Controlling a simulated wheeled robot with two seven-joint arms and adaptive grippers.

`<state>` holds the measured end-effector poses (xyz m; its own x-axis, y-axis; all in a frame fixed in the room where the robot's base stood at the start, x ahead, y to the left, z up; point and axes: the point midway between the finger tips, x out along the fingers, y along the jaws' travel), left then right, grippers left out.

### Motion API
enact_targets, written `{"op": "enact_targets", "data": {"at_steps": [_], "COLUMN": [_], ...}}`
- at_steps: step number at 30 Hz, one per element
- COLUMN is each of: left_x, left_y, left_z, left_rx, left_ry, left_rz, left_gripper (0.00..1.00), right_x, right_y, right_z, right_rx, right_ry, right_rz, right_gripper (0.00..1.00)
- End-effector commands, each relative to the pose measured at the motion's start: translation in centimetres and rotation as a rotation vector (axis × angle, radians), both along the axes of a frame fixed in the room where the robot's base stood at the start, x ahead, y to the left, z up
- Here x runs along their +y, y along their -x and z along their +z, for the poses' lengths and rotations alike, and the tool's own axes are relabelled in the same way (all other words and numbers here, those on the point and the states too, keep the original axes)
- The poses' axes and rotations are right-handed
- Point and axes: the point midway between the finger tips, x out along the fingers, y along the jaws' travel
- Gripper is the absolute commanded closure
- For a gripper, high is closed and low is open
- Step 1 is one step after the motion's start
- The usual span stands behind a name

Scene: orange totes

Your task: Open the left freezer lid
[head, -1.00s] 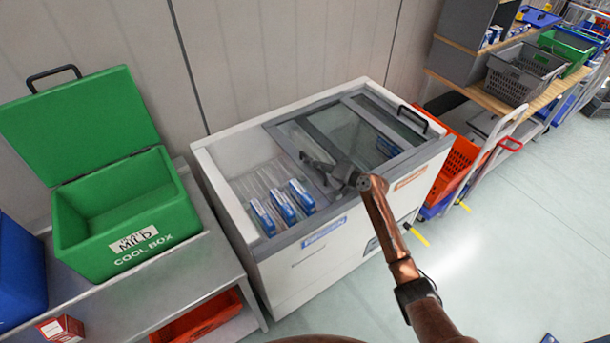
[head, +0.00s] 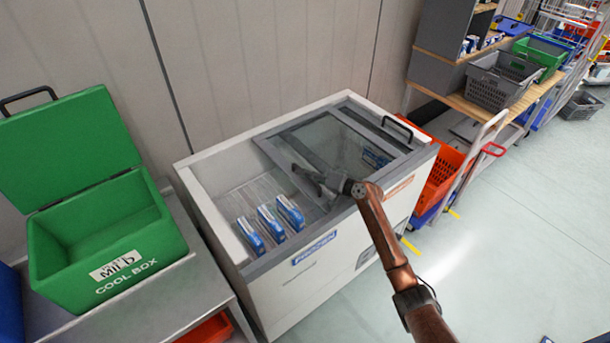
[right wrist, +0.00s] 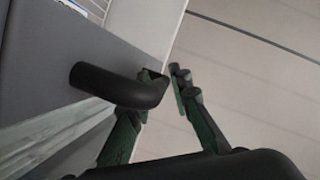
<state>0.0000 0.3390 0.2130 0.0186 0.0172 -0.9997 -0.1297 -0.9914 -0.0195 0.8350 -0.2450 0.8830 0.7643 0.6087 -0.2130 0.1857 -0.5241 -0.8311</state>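The chest freezer (head: 300,290) has a grey-framed glass top. Its left part is uncovered, with several blue packs (head: 268,222) inside. The glass lid panels (head: 335,140) lie over the middle and right; where one ends and the other begins is hard to tell. My right gripper (head: 308,178) is at the left edge of the glass, near the front. In the right wrist view, a black bar handle (right wrist: 120,87) on a grey frame reaches the green fingers (right wrist: 170,82). The fingers are apart; one is partly behind the handle's end. Any grip is not clear. My left gripper is not in view.
A green cool box (head: 110,240) with its lid up stands on a grey bench (head: 190,285) to the left. Another black handle (head: 398,128) is at the freezer's right end. An orange crate (head: 440,170) and trolley stand to the right. Front floor is clear.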

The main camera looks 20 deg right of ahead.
Motion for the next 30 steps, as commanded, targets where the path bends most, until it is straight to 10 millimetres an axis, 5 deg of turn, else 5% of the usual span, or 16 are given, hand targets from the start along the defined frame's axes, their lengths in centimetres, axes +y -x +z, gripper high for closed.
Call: {"op": "enact_targets", "data": {"at_steps": [7,21,30], "left_x": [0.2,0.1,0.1], "left_y": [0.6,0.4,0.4], "left_z": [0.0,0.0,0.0], "left_rx": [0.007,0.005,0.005], "left_ry": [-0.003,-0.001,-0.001], "left_rz": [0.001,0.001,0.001], "left_gripper": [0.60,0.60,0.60], "right_x": [-1.1,-6.5,-7.3], "right_y": [1.3,8.1,9.2], "right_z": [0.3,2.2,2.5], "right_rx": [-0.001,0.001,0.000], "right_ry": [0.000,0.002,0.000], "right_rz": [-0.002,-0.001,0.000], "right_gripper": [0.81,0.81,0.81]}}
